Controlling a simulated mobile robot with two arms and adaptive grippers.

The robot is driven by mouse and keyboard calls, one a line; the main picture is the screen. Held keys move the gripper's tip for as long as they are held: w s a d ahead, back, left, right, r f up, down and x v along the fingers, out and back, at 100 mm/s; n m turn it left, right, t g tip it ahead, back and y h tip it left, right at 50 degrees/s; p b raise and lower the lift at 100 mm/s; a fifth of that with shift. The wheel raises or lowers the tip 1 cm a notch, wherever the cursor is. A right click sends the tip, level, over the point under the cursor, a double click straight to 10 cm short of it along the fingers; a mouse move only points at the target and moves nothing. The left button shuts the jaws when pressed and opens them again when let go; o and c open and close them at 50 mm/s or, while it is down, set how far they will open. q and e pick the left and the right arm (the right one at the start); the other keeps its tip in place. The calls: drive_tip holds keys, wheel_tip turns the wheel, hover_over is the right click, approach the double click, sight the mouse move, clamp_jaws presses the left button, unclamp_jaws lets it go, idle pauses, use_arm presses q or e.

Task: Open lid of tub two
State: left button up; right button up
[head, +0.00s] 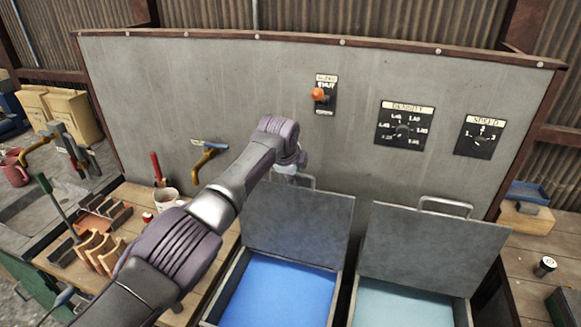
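Two metal tubs stand side by side at the bottom of the head view, and no number shows on either. The left tub holds bright blue liquid (275,291), and its grey lid (298,226) stands raised, leaning back. The right tub holds pale teal liquid (405,306), and its lid (432,249) is also raised, with a bar handle (446,207) on its top edge. My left gripper (286,173) is at the left lid's handle (306,182). Its fingers are small and partly hidden, so I cannot tell whether they grip it. My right gripper is out of view.
A grey panel (230,90) stands behind the tubs with an orange switch (319,95), a density dial (402,130) and a speed dial (481,138). A wooden bench at left holds a cup (166,199) and wooden pieces. Another bench (530,290) is at right.

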use_arm(q)
drive_tip(key=v, duration=1.1)
drive_tip(key=shift+r, duration=0.3)
drive_tip(key=shift+s+a, duration=0.1)
